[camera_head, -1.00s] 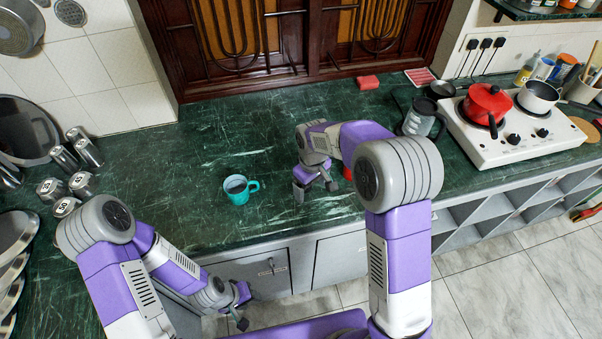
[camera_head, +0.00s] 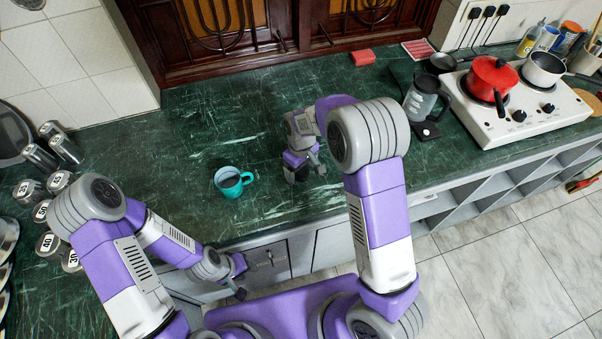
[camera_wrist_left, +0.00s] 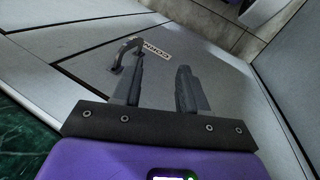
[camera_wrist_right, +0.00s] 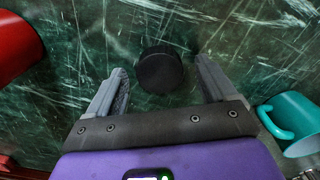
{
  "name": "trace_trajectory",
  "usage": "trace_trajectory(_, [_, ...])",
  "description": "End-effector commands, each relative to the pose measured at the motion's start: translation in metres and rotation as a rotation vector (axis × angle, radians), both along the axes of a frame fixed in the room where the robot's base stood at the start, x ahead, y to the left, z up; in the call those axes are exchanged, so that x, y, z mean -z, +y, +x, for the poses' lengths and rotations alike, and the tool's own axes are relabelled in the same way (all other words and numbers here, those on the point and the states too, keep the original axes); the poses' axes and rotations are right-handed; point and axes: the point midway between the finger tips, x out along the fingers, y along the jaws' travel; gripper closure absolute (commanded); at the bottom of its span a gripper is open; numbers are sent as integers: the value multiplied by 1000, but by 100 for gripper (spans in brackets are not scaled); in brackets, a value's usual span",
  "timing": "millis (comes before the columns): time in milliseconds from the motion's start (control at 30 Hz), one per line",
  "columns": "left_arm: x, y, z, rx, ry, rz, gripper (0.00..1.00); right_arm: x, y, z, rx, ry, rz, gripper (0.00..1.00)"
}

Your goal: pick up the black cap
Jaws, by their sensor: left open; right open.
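In the right wrist view a round black cap (camera_wrist_right: 160,71) lies on the green marble counter. It is just beyond and between the open fingers of my right gripper (camera_wrist_right: 161,88), touching neither as far as I can see. In the head view my right gripper (camera_head: 305,170) is low over the counter, right of the teal mug, and the cap is hard to make out there. My left gripper (camera_head: 240,275) hangs in front of the counter's edge. In the left wrist view its fingers (camera_wrist_left: 158,88) are open and empty, facing a grey cabinet front.
A teal mug (camera_head: 230,182) stands left of my right gripper; it shows in the right wrist view (camera_wrist_right: 292,123). A red object (camera_wrist_right: 15,45) is left of the cap there. A grey pitcher (camera_head: 423,97) and a white stove (camera_head: 520,108) are on the right. Metal canisters (camera_head: 60,181) stand left.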

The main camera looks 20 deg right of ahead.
Motion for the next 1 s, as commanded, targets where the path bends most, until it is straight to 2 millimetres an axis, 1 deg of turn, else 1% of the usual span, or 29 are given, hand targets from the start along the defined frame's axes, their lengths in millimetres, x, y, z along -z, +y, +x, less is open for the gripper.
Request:
trace_trajectory(233, [0, 0, 0, 0, 0, 0, 57, 1, 0, 0, 1, 0, 0, 16])
trace_trajectory(600, [0, 0, 0, 0, 0, 0, 57, 1, 0, 0, 1, -1, 0, 72])
trace_trajectory(633, [0, 0, 0, 0, 0, 0, 57, 1, 0, 0, 1, -1, 0, 75])
trace_trajectory(867, [-1, 0, 0, 0, 0, 0, 57, -1, 0, 0, 1, -2, 1, 75])
trace_trajectory(967, [-3, 0, 0, 0, 0, 0, 57, -11, 0, 1, 1, -4, 2, 75])
trace_trajectory(1000, [-5, 0, 0, 0, 0, 0, 57, -18, 0, 1, 1, -4, 2, 75])
